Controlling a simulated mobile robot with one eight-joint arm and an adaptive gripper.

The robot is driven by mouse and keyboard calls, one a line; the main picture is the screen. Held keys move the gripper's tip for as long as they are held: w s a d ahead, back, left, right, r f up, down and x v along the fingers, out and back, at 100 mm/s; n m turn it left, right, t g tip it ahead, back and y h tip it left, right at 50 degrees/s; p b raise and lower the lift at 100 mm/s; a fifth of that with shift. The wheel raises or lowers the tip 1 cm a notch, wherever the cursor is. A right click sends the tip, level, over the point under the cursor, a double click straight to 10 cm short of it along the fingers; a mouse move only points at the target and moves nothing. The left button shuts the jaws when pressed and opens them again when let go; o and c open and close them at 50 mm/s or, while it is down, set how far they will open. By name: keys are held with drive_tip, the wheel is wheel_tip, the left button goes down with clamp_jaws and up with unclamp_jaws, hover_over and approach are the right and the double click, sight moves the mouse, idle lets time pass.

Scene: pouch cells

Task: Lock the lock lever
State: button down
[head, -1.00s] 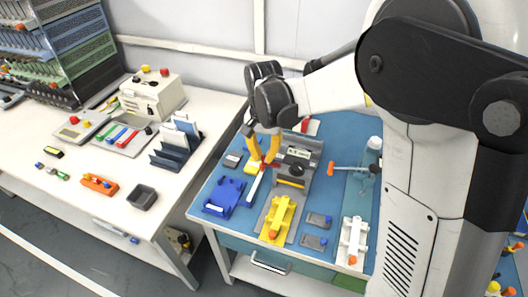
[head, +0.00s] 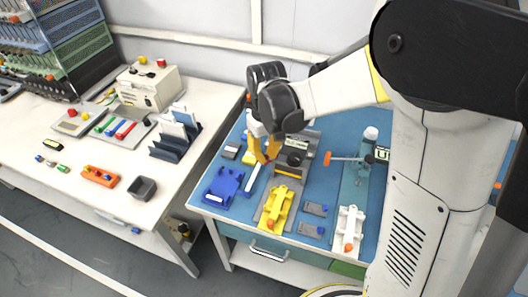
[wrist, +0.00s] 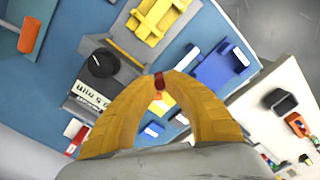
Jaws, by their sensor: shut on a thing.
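My gripper (head: 266,157) has its yellow fingers brought together at the left edge of the grey fixture (head: 296,180). In the wrist view the gripper (wrist: 160,80) is shut on a small red piece (wrist: 158,82), which looks like the end of the lock lever. The fingers hide most of it, so its angle cannot be told. The fixture carries a black knob (wrist: 101,63) and a white label (wrist: 92,94). A white bar (head: 254,176) with a blue end lies just left of the fixture; whether it joins the red piece is unclear.
A yellow cradle (head: 277,206) is at the fixture's near end, and a blue cradle (head: 223,186) stands to the left. An orange-handled tool (head: 345,158) and a white cradle (head: 349,230) are to the right. A white bench (head: 85,188) adjoins on the left.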

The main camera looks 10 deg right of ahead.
sight(267, 157)
drive_tip(key=shift+s+d+n, duration=0.15)
drive_tip(key=shift+n, duration=0.35)
drive_tip(key=c, duration=1.4)
unclamp_jaws()
wheel_tip(267, 157, up, 12)
